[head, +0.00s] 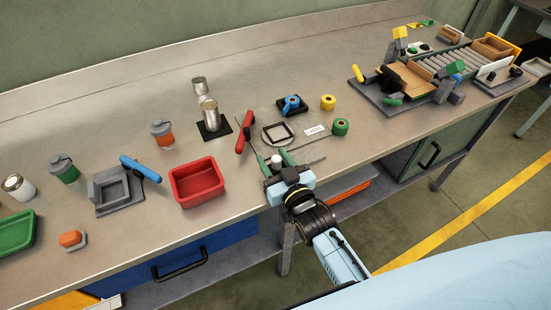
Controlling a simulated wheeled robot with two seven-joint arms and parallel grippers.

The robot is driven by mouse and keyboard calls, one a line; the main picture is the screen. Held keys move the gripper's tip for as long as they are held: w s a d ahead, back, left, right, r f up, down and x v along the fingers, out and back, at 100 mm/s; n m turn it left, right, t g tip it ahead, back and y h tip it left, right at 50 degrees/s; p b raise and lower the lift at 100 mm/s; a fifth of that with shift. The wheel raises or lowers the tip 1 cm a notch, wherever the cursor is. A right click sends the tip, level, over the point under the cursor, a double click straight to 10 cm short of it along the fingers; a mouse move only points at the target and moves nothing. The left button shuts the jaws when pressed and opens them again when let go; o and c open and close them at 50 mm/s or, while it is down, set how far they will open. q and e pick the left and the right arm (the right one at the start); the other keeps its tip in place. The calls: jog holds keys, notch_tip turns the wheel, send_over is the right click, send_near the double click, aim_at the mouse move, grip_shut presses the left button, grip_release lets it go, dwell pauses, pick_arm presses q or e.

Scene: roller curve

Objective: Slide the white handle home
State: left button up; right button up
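A small white piece (276,160), which looks like the white handle, shows at the front edge of a grey plate (268,112) on the bench. My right gripper (277,161) reaches in from the lower right. Its greenish fingers stand apart, one on each side of the white piece. I cannot tell whether they touch it, and the gripper hides its lower part. My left gripper is not in view.
A white label (315,131) and a green roll (340,127) are right of the plate. A red-handled tool (244,132) and a red tray (197,182) are to the left. A roller conveyor (440,63) with wooden blocks stands at the far right.

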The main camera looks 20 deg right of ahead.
jog(key=shift+d, duration=0.1)
jog(key=shift+s, duration=0.25)
jog(key=s+d, duration=0.1)
jog(key=s, duration=1.1)
jog(key=shift+s+d, duration=0.2)
jog(key=shift+s, duration=0.2)
